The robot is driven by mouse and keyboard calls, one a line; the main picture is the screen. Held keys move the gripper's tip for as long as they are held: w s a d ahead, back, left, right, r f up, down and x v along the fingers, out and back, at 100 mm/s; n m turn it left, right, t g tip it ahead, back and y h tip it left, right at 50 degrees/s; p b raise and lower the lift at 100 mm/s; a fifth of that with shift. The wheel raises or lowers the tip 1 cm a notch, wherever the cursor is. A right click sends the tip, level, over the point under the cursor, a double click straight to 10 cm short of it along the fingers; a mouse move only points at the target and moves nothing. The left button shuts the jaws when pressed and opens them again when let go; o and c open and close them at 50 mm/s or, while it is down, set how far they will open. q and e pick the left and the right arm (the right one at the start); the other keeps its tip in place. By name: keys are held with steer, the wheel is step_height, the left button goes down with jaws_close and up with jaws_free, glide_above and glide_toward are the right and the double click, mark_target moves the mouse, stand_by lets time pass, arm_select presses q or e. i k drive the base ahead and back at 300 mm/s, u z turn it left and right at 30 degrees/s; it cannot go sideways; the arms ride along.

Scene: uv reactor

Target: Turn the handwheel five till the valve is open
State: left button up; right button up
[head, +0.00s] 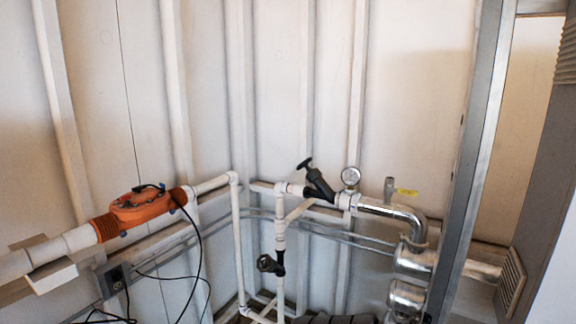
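A black round handwheel (266,263) sits on a short side stem of a white vertical pipe, low in the middle of the head view. A second black valve (318,184) with a tilted stem and a small black knob (305,164) is higher up, on the horizontal white pipe. I see no number on either, so I cannot tell which one is handwheel five. Whether either valve is open or closed does not show. Neither of my grippers is in view.
A round pressure gauge (351,177) stands right of the upper valve. A shiny metal pipe (408,220) bends down beside it, near a yellow-handled tap (405,192). An orange unit (142,208) with black cables is at left. A metal post (472,170) stands at right.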

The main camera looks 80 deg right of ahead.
mark_target(305, 164)
steer(key=k, duration=1.05)
steer(key=z, duration=1.05)
steer(key=i, duration=0.5)
